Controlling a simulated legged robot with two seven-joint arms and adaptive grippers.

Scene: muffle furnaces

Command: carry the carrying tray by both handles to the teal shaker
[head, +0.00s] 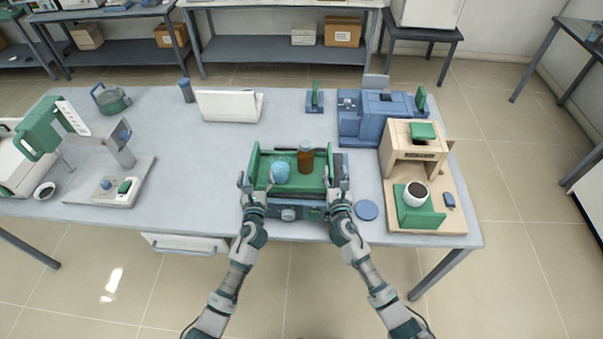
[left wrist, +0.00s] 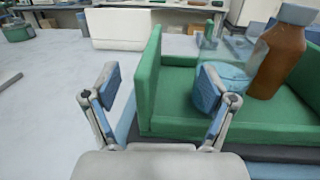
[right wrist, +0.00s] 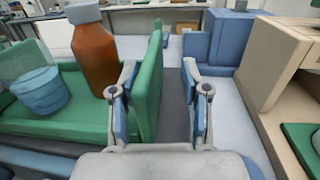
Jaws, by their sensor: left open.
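The green carrying tray (head: 303,178) is at the front middle of the table, above a dark blue-grey device with a knob (head: 288,214). It holds a blue beaker (head: 280,172) and a brown bottle (head: 305,160). My left gripper (head: 249,184) is open, its fingers on either side of the tray's left end wall (left wrist: 148,85), with gaps showing. My right gripper (head: 338,186) is open around the right end wall (right wrist: 150,85), its inner finger close to that wall. I cannot tell which device is the teal shaker.
A wooden-coloured machine (head: 412,155) with a cup (head: 416,194) and a blue machine (head: 375,118) stand to the right. A blue disc (head: 367,210) lies near my right gripper.

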